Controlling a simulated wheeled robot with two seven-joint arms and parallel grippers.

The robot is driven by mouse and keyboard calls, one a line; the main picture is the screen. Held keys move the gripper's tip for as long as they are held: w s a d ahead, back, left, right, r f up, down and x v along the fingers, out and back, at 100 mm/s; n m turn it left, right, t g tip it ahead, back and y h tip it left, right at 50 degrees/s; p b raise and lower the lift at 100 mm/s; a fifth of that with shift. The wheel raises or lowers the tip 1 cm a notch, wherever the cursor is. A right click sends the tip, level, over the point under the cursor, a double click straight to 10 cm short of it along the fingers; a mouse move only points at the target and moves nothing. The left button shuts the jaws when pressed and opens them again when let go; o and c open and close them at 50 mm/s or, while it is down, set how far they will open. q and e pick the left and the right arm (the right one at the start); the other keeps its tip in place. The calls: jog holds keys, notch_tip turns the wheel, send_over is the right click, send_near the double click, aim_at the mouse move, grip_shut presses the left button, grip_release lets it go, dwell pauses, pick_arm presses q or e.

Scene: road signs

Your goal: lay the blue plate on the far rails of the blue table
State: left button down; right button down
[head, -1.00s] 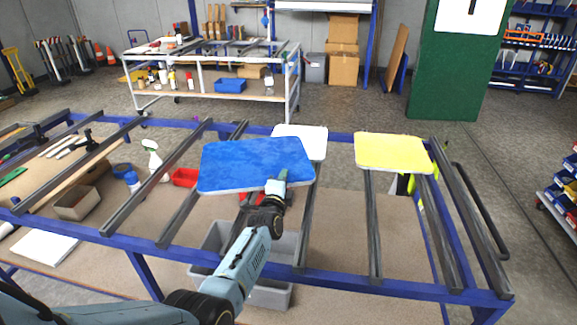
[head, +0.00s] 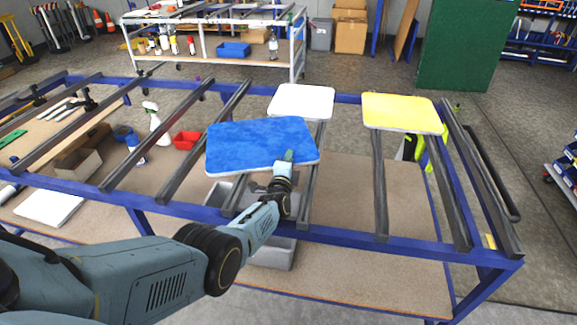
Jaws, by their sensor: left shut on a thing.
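The blue plate (head: 258,142) is a rounded rectangle with a pale edge, in the middle of the head view. My left gripper (head: 284,168) is shut on its near edge. The plate shows over the dark rails of the blue table (head: 390,242); I cannot tell whether it touches them. A white plate (head: 302,101) and a yellow plate (head: 402,112) lie on the far part of the rails, behind and to the right. The blue plate's far right corner comes close to the white plate's near edge. My right gripper is not in view.
Under the rails, a lower board holds a grey bin (head: 272,253), a red bin (head: 187,140), a spray bottle (head: 156,124) and a cardboard box (head: 78,160). A white cart (head: 215,58) stands behind the table. The near right rails are bare.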

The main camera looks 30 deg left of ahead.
pick_arm(q)
jog(key=shift+r, duration=0.1)
jog(key=c, duration=1.7)
grip_release()
jog(key=shift+f, duration=0.35)
jog(key=shift+c, duration=0.2)
jog(key=o, duration=0.3)
jog(key=shift+o, duration=0.2)
jog(key=shift+r, duration=0.1)
